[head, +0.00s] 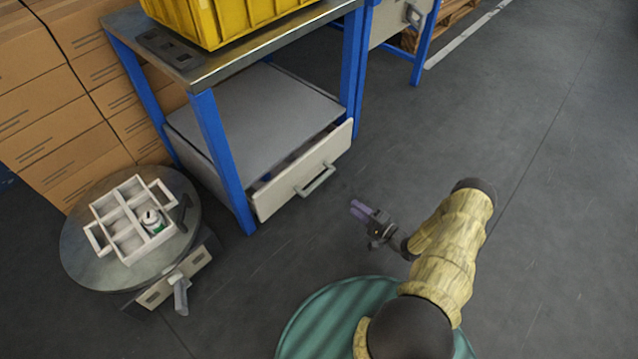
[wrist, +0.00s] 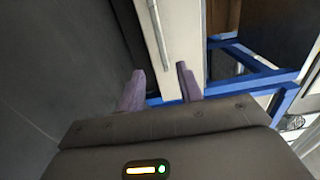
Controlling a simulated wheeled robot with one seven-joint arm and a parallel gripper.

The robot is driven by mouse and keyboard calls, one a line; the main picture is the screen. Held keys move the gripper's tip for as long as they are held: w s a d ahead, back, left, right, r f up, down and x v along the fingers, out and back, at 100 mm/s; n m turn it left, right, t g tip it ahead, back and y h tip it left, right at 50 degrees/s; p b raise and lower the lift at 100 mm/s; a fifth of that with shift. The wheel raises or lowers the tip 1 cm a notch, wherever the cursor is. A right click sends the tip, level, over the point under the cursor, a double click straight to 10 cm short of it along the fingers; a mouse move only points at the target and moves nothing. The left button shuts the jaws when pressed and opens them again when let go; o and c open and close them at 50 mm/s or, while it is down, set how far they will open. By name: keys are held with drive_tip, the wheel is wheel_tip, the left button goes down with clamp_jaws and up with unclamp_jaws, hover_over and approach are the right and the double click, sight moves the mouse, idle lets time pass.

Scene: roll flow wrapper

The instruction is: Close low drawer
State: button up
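The low drawer (head: 304,171) is under the workbench with the blue legs. Its pale front stands out a little from the frame, and a dark gap shows behind its top edge. Its bar handle (head: 317,181) is on the front; the handle also shows in the wrist view (wrist: 162,38). My gripper (head: 362,210) is to the right of the drawer front, apart from it, with nothing in it. In the wrist view its two purple fingers (wrist: 159,80) are spread, with the drawer front beyond them.
A round table (head: 85,255) with a white divided tray (head: 107,218) stands at the left. A yellow crate (head: 215,20) sits on the workbench. Cardboard boxes (head: 50,80) are stacked behind. The floor (head: 540,170) at the right is clear.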

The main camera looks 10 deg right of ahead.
drive_tip(key=b, duration=0.8)
approach(321, 183)
drive_tip(key=x, duration=1)
drive_tip(key=shift+w+a+r, duration=0.1)
drive_tip(key=shift+w+a, duration=0.2)
drive_tip(key=shift+c, duration=0.3)
clamp_jaws()
